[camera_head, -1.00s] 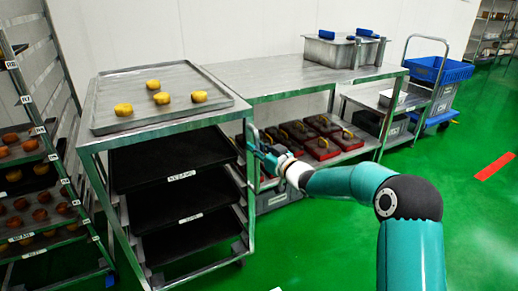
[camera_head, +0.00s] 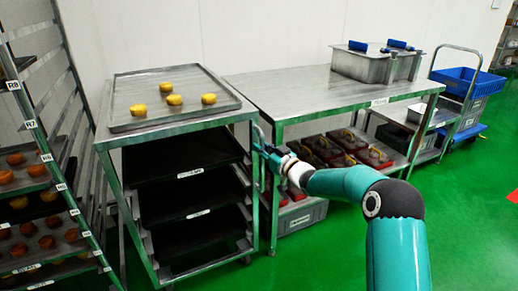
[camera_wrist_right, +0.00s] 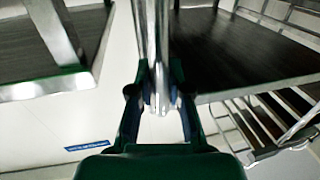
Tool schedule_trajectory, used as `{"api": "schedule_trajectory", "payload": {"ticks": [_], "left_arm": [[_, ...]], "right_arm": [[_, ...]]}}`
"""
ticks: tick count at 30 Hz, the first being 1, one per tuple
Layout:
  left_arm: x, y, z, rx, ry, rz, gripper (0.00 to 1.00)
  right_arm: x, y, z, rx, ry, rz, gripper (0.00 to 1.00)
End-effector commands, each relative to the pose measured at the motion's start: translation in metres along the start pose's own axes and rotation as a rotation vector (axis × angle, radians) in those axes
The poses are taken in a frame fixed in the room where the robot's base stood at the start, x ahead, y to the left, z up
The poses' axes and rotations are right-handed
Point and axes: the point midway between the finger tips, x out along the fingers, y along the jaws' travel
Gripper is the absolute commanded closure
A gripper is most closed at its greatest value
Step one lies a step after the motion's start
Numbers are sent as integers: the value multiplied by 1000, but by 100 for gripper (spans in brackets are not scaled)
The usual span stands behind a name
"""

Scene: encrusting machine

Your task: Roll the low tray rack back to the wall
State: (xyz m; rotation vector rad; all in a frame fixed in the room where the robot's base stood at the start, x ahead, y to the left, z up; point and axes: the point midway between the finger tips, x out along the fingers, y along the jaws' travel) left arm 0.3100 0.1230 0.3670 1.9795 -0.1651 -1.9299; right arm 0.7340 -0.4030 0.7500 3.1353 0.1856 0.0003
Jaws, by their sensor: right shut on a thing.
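The low tray rack (camera_head: 185,131) stands left of centre in the head view, a metal frame on casters with dark trays (camera_head: 190,192) in its slots. A metal tray (camera_head: 130,122) with several yellow dough pieces lies on its top. My right gripper (camera_head: 262,158) is at the rack's right side and shut on an upright metal bar there. In the right wrist view the fingers (camera_wrist_right: 158,100) close around this bar (camera_wrist_right: 152,40). The rack's rear side against the wall is hidden. My left gripper is not in view.
A steel table (camera_head: 310,92) with a lidded metal container (camera_head: 375,65) stands right of the rack, with dark red boxes on its lower shelf. A tall rack (camera_head: 50,165) of buns stands close on the left. Green floor (camera_head: 460,220) is clear at right.

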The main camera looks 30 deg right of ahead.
Motion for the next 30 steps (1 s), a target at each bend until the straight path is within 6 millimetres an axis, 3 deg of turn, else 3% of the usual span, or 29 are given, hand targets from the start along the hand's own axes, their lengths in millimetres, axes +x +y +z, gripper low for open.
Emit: {"api": "schedule_trajectory", "payload": {"ticks": [10,11,15,25,30], "left_arm": [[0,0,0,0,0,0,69],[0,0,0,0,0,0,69],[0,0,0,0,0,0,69],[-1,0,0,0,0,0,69],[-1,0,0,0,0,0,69]], "right_arm": [[4,0,1,2,-3,4,100],[4,0,0,2,-3,4,81],[4,0,0,1,-2,3,58],[3,0,0,1,-1,2,57],[-8,0,-1,0,-2,2,57]]}}
